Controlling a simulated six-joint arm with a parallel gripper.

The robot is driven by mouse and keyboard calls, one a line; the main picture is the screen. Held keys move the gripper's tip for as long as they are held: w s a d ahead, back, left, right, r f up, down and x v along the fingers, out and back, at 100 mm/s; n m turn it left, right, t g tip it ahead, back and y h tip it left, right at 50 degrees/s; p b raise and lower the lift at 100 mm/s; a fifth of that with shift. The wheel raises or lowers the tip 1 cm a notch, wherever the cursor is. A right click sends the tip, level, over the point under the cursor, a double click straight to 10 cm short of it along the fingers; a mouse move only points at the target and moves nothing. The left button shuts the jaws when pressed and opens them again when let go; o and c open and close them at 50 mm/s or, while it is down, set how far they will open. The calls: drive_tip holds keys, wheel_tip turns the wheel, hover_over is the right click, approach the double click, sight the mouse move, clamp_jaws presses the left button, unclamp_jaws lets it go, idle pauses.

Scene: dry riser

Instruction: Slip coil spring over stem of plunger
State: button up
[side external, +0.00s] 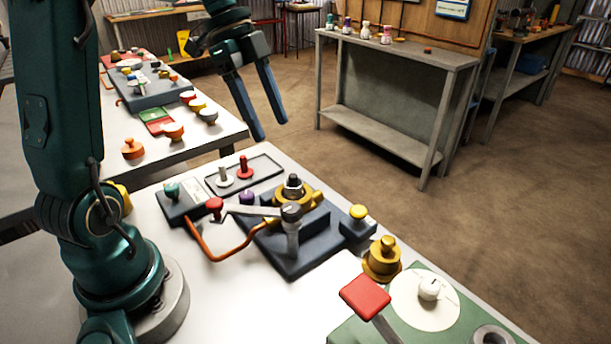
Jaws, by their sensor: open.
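My gripper (269,129) is open and empty, its two dark blue fingers pointing down in the air, up and behind the work table in the picture. A shallow dark tray (270,158) on the table holds a small red piece with a stem (244,169) and a pale piece with a stem (224,177), both upright. Either could be the plunger; I cannot tell which. I cannot make out a coil spring for certain at this size. A brass fitting with a dark top (293,190) stands on a dark blue base block, in front of the tray.
A grey lever (250,210) and an orange curved bar (215,257) lie around the base block. A yellow knob (358,213), a brass knob (382,260) and a red-ended handle (365,298) stand to the right.

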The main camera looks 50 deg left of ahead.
drive_tip(key=s+d+f+n+t+y, duration=0.3)
drive_tip(key=s+d+n, duration=0.5)
drive_tip(key=s+n, duration=0.3)
drive_tip(key=shift+s+d+n+t+y, duration=0.2)
drive_tip(key=shift+n+t+y, duration=0.3)
drive_tip(key=shift+n, duration=0.7)
